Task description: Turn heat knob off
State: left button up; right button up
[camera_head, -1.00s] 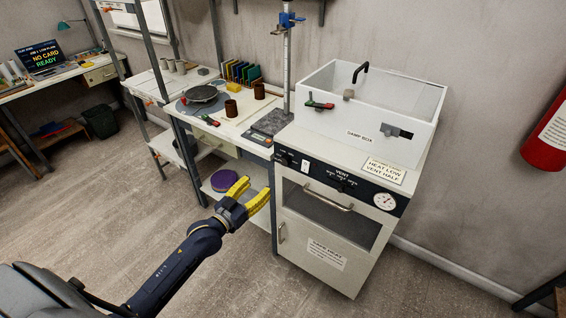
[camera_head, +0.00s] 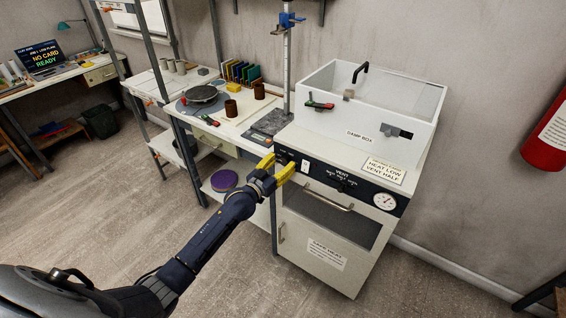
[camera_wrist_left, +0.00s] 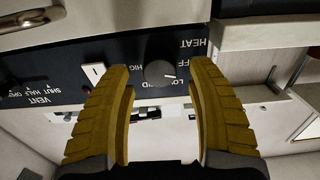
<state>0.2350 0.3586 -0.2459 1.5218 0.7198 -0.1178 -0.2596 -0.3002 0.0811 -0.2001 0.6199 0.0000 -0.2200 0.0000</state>
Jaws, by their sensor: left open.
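The heat knob (camera_wrist_left: 160,73) is a round dark dial on the black control panel (camera_wrist_left: 60,72) in the left wrist view, which shows upside down. Labels around it include HEAT and LOW. My left gripper (camera_head: 281,166) has yellow fingers and is open at the panel's left end in the head view. In the left wrist view, the left gripper's fingertips (camera_wrist_left: 161,66) stand on either side of the knob, apart from it. The head view shows the knob largely hidden by the fingers. The right gripper is not in view.
A white switch (camera_wrist_left: 94,73) sits beside the knob, with the vent control (camera_head: 343,186) farther along. Below the panel is an oven handle (camera_head: 328,198). The damp box (camera_head: 361,135) stands on top, and a scale (camera_head: 262,138) lies on the adjoining bench.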

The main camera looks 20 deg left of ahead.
pick_arm(q)
jog(key=shift+w+d, duration=0.1)
jog(key=shift+w, duration=0.45)
grip_shut()
